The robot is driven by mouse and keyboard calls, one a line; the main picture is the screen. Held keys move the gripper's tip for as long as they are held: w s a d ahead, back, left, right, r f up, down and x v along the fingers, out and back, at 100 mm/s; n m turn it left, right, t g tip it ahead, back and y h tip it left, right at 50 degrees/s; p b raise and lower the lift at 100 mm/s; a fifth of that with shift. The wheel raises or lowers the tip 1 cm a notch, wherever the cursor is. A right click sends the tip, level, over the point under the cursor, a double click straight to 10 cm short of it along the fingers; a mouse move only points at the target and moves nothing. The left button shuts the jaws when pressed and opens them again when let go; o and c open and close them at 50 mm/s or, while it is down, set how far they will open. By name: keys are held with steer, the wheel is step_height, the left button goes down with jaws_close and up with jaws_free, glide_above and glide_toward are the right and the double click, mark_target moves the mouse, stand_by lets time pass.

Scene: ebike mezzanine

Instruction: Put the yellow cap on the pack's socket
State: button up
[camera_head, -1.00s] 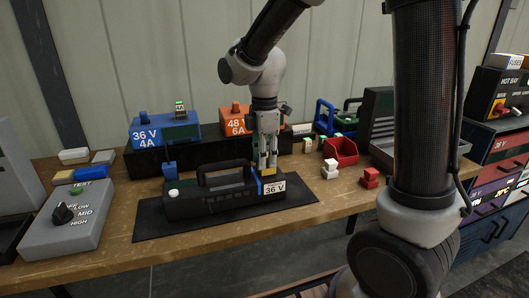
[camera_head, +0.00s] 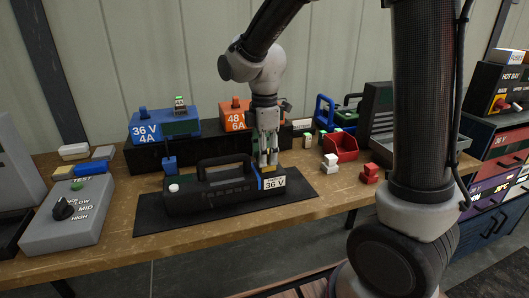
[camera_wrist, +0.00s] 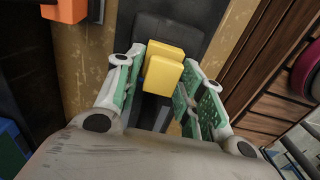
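The battery pack (camera_head: 212,188) lies on a dark mat, a black case with a carry handle, a blue strip and a 36 V label at its right end. My gripper (camera_head: 268,164) points straight down over that right end. In the wrist view, the yellow cap (camera_wrist: 162,75) sits between the green-padded fingertips of my gripper (camera_wrist: 165,72). The cap is low, at the pack's top. The socket is hidden beneath the cap and fingers, so I cannot tell whether it is seated.
A grey dial box (camera_head: 66,217) stands at left.

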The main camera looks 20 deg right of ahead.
steer(key=shift+o, duration=0.4)
step_height(320, 180, up, 18)
stand_by(1.2)
steer(key=s+d+f+m+t, duration=0.2)
steer(key=s+d+f+m, duration=0.1)
steer(key=s+d+m, duration=0.4)
steer(key=s+d+f+m+t, duration=0.2)
steer(key=s+d+f+m, duration=0.1)
steer(key=s+d+m, duration=0.5)
steer(key=shift+s+d+f+m, duration=0.25)
steer(key=shift+s+f+m, duration=0.1)
steer(key=shift+s+m, duration=1.4)
